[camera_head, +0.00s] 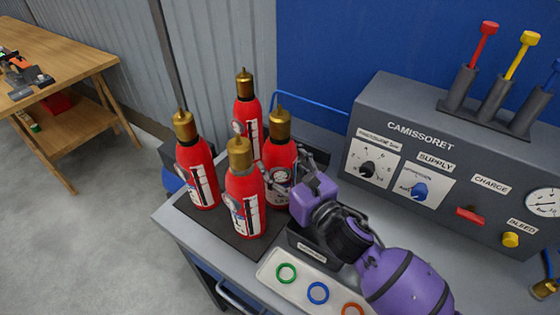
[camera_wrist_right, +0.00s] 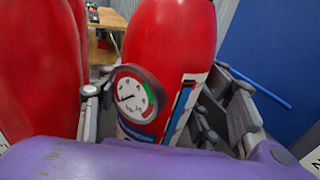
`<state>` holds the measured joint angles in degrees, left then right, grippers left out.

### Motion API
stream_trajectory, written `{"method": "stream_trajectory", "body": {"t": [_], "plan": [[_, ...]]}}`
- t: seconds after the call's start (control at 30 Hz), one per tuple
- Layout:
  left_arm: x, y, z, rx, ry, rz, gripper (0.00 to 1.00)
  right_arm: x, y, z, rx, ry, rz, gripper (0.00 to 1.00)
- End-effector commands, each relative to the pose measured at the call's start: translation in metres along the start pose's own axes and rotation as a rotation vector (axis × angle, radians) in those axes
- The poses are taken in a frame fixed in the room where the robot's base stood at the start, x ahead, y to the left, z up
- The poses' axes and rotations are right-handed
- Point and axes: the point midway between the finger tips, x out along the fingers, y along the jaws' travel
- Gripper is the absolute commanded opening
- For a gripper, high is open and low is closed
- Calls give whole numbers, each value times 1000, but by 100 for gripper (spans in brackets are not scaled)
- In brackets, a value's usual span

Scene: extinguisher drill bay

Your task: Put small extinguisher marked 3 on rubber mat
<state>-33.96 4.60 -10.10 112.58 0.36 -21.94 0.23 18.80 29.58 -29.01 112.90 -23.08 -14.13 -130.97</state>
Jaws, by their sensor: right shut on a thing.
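Four red extinguishers with brass tops stand close together on the workbench. My right gripper (camera_head: 279,180) is shut around the body of the right-hand extinguisher (camera_head: 283,155), which is upright. The wrist view shows this extinguisher (camera_wrist_right: 170,35) between the fingers, with its round gauge facing me. The others are the front extinguisher (camera_head: 245,200), the left one (camera_head: 195,175) and the rear one (camera_head: 247,115). The dark rubber mat (camera_head: 212,226) lies under the group. I cannot read any number markings. My left gripper is out of view.
A grey control panel (camera_head: 425,145) with coloured levers stands at the right. A white strip with coloured rings (camera_head: 300,283) and a dark labelled block (camera_head: 305,245) lie near my right arm. A wooden table (camera_head: 80,50) stands far left. Neighbouring extinguishers leave little room.

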Motion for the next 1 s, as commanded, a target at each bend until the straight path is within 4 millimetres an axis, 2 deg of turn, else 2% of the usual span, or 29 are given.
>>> {"method": "stream_trajectory", "body": {"t": [0.07,0.1,0.13,0.5,0.8,1.0], "plan": [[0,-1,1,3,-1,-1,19,1,1,5,-3,-13,4,0],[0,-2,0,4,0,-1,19,0,0,-1,-1,0,0,65],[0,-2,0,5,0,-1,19,0,0,-1,-1,0,0,68],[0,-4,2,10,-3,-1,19,-1,0,2,0,1,0,68],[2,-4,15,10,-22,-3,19,-50,0,-3,2,7,0,68],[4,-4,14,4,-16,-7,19,-72,0,-2,1,4,0,68]]}}
